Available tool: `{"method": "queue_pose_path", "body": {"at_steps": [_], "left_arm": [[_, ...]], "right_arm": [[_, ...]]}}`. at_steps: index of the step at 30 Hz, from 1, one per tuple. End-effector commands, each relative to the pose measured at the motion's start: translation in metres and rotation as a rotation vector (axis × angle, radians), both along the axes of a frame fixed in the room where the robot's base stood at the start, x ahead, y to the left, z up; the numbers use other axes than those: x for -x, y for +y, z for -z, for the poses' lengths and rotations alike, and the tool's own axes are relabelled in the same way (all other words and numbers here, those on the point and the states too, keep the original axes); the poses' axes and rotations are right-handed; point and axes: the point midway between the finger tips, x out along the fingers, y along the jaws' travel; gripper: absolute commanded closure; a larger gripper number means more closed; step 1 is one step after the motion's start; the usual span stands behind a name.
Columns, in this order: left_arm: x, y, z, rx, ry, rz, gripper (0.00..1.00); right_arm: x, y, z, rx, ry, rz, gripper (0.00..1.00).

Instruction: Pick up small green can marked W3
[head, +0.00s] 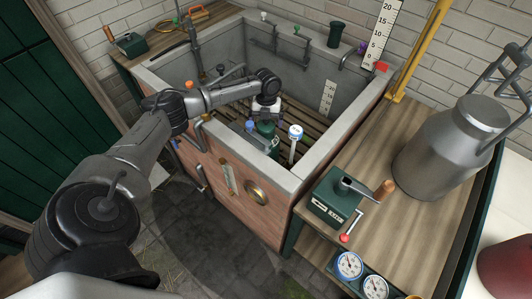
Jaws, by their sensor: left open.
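My left gripper (263,116) is inside the grey stone trough, pointing down, with its jaws open. A small dark green can (267,130) is directly below and partly behind it, low in the trough; the gripper hides part of it. I cannot read a W3 mark on it. Whether the fingers straddle or touch the can is too small to tell. Another dark green can-like object (335,34) stands on the trough's back rim, its mark also unreadable. My right gripper is not in view.
The trough (315,165) has a slatted wooden floor and high walls. A large metal churn (450,150) and a green hand-cranked box (332,197) stand on the right bench.

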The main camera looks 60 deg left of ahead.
Motion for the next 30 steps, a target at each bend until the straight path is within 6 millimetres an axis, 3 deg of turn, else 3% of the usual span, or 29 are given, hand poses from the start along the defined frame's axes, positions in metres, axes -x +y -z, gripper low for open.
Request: {"method": "queue_pose_path", "body": {"at_steps": [4, 12, 30], "left_arm": [[0.002, -0.002, 0.020, 0.000, 0.001, 0.001, 0.00], [0.002, -0.002, 0.022, -0.001, -0.001, 0.001, 0.01], [0.002, -0.002, 0.022, -0.001, -0.001, 0.001, 0.58]], "right_arm": [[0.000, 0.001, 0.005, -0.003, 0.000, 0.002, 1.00], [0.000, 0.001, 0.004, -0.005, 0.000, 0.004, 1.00], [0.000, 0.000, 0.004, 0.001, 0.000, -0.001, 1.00]]}}
